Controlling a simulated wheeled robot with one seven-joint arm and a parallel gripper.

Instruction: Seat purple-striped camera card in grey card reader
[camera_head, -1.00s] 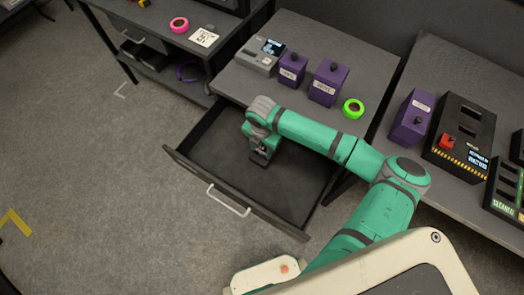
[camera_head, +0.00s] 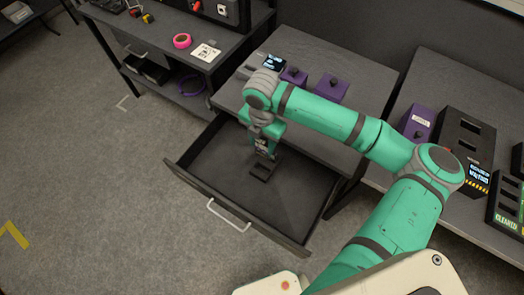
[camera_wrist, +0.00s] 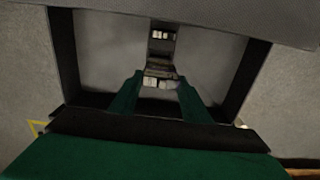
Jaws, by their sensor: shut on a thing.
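My gripper (camera_head: 264,158) points down over the open drawer (camera_head: 225,196) and is shut on a small dark piece, taken to be the camera card. The wrist view shows this dark piece with pale blocks (camera_wrist: 160,71) between the green fingers. No purple stripe can be made out. The grey card reader (camera_head: 254,70), with a lit screen, stands at the table's back left, partly behind my arm. It is apart from the gripper.
Purple boxes with black knobs (camera_head: 331,89) stand on the table right of the reader, partly covered by my arm. A black panel (camera_head: 463,135) is on the right bench. The drawer's front is clear.

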